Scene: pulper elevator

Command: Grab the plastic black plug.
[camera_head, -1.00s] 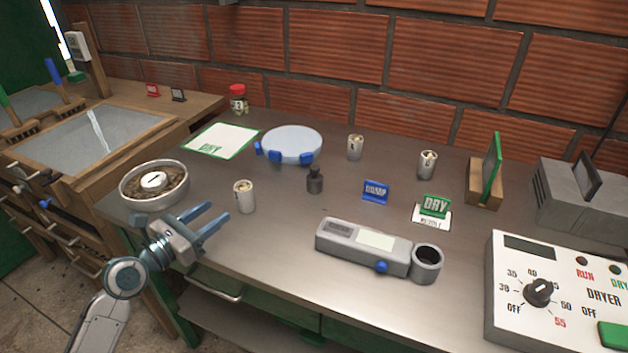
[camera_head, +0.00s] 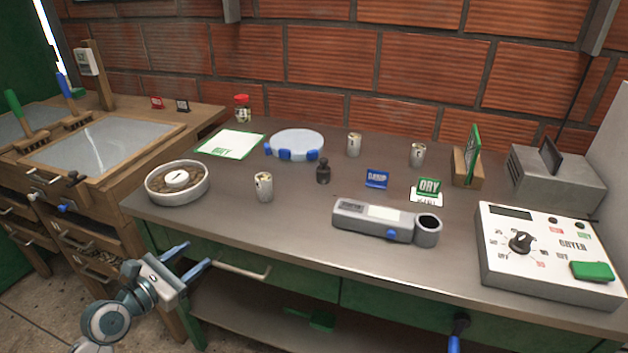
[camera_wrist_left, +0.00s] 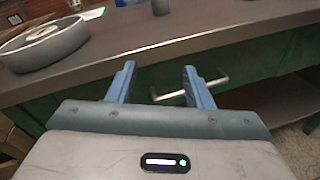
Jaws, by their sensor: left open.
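A small black knobbed piece (camera_head: 323,172), which looks like the black plug, stands upright near the middle of the metal table in the head view. My left gripper (camera_head: 198,255) is open and empty in front of the table's front edge, low and to the left of the plug, well apart from it. In the left wrist view its two blue fingers (camera_wrist_left: 160,70) are spread, with nothing between them; a drawer handle shows beyond. The plug cannot be made out in the left wrist view.
A white cup (camera_head: 264,187) and a round bowl of beans (camera_head: 178,183) stand near the front left edge. A dryer box (camera_head: 545,255) fills the right end.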

